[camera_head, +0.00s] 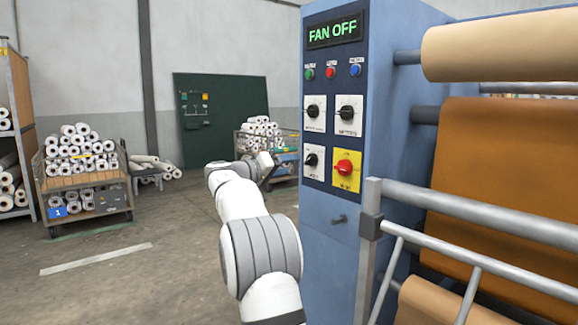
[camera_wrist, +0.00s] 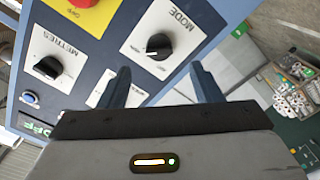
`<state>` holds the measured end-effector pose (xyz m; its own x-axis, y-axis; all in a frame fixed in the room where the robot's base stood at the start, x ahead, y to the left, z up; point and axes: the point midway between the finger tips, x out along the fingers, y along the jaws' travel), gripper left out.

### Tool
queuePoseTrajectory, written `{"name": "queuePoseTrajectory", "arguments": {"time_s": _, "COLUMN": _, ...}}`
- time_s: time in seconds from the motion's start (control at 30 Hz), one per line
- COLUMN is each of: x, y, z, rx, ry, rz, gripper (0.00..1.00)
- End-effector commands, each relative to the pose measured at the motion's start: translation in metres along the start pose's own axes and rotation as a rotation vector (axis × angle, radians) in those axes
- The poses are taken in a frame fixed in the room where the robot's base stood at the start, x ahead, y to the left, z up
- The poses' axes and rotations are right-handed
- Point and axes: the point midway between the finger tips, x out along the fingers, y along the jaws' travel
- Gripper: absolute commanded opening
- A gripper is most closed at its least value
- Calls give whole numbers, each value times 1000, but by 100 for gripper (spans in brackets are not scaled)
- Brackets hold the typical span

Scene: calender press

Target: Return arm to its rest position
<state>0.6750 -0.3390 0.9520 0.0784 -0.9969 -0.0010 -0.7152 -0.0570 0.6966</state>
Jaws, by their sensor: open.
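My gripper (camera_wrist: 158,75) is open, with its two dark fingers apart and nothing between them. In the wrist view the blue control panel shows turned over beyond the fingers, with a black MODE knob (camera_wrist: 159,46) close by the fingertips and a second black knob (camera_wrist: 48,67) to the left. I cannot tell the exact gap to the panel. In the head view my white arm (camera_head: 240,205) reaches forward, left of the panel. The panel's display (camera_head: 334,31) reads FAN OFF. A red knob on a yellow plate (camera_head: 346,170) sits at its lower right.
The blue press cabinet (camera_head: 395,110) stands close on the right, with a grey guard rail (camera_head: 470,212) in front of its brown rolls. Carts of white rolls (camera_head: 80,165) stand back left. The floor (camera_head: 150,285) left of my arm is clear.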

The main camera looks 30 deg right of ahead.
Motion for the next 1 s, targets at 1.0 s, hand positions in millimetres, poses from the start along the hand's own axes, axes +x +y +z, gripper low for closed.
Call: {"name": "queuePoseTrajectory", "arguments": {"time_s": 1.0, "x": -152, "y": 132, "z": 47, "rx": -300, "ry": -300, "rz": -695, "gripper": 59}}
